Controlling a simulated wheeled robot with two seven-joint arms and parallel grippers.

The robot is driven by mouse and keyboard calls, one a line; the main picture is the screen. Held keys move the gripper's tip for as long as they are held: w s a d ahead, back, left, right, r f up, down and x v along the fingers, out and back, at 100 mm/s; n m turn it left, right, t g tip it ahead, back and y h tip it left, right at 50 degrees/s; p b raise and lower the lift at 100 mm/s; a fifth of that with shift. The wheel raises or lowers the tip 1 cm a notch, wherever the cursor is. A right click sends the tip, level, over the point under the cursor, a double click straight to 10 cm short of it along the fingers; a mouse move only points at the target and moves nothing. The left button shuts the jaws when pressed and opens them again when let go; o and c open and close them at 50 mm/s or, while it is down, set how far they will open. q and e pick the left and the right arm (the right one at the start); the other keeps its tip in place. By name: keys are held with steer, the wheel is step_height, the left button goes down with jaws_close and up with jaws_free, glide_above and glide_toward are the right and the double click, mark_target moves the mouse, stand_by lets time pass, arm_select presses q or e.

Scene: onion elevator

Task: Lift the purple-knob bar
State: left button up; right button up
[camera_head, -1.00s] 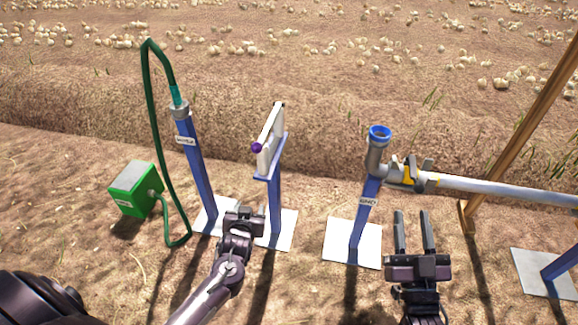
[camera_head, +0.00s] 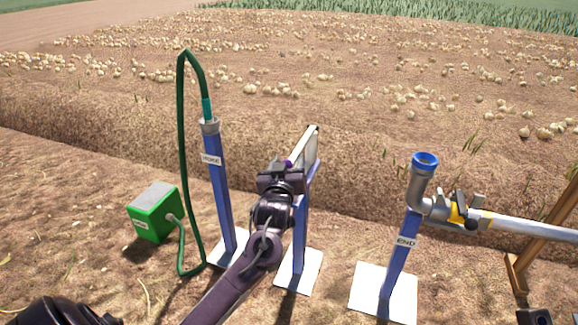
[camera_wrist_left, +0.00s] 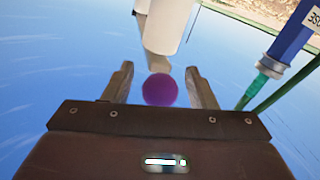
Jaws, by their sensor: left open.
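The purple knob (camera_wrist_left: 160,90) is at the near end of a pale bar (camera_head: 302,146), which rests on the blue stand (camera_head: 300,225). In the left wrist view the knob lies between the two spread fingers of my left gripper (camera_wrist_left: 160,88), with gaps at its sides. In the head view my left gripper (camera_head: 284,172) is at the near end of the bar and hides most of the knob (camera_head: 288,163). Small dark parts (camera_head: 534,316) at the bottom right edge may be my right gripper; their state cannot be read.
Left of the bar stands the blue HOME post (camera_head: 220,190) with a green hose (camera_head: 182,150) to a green box (camera_head: 155,212). To the right are the END post (camera_head: 398,255) and a grey pipe (camera_head: 525,227). A wooden post stands at far right. Onions lie on the field behind.

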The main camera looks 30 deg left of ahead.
arm_select(q)
steer(key=shift+w+a, duration=0.2)
steer(key=shift+w, duration=0.25)
steer(key=shift+c, duration=0.4)
jaws_close()
steer(key=shift+r, duration=0.1)
